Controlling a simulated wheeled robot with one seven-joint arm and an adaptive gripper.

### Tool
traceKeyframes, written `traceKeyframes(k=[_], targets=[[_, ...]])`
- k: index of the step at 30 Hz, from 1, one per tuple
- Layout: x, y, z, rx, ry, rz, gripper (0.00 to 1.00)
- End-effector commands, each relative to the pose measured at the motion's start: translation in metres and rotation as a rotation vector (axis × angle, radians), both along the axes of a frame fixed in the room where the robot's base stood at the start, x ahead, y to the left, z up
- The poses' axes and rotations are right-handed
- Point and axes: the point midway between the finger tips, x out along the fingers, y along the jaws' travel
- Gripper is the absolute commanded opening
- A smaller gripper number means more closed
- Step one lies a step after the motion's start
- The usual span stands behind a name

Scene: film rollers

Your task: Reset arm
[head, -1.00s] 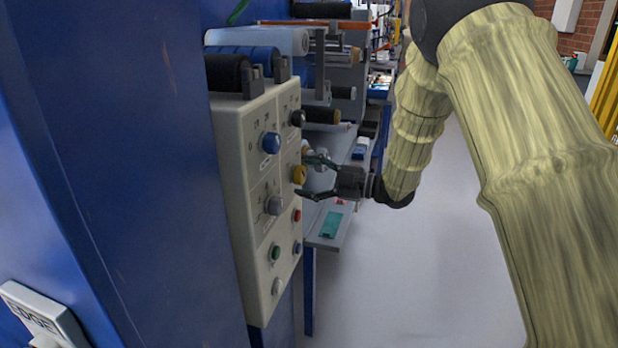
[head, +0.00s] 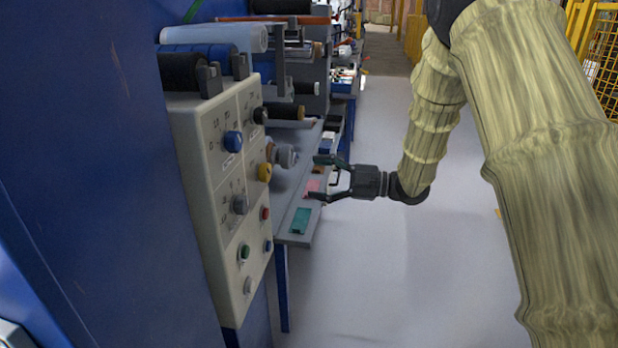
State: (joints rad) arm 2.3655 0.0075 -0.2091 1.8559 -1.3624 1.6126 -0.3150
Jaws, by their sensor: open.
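My gripper (head: 318,178) is open and empty, with its fingers pointing left. It is to the right of the control panel (head: 208,200), apart from it, with a clear gap to the knobs. My arm, in a pale yellow ribbed cover, comes down from the upper right. The panel carries a blue knob (head: 232,141), a yellow knob (head: 264,172), a grey knob (head: 240,204), a red button (head: 265,213) and a green button (head: 245,251).
A blue machine wall (head: 80,150) fills the left. Film rollers (head: 215,37) sit above the panel. A grey shelf (head: 284,232) with a teal item (head: 300,220) lies behind the gripper. The pale floor (head: 400,280) is clear. Yellow fencing (head: 600,55) stands at the back right.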

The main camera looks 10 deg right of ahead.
Motion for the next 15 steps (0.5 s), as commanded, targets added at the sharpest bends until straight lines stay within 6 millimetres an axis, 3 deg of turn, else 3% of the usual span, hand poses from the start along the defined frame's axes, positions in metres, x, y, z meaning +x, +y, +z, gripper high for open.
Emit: traceKeyframes(k=[11, 15], targets=[[-0.001, -0.001, -0.002, 0.001, 0.004, -0.002, 0.67], [0.0, -0.001, -0.03, 0.01, 0.067, -0.063, 0.67]])
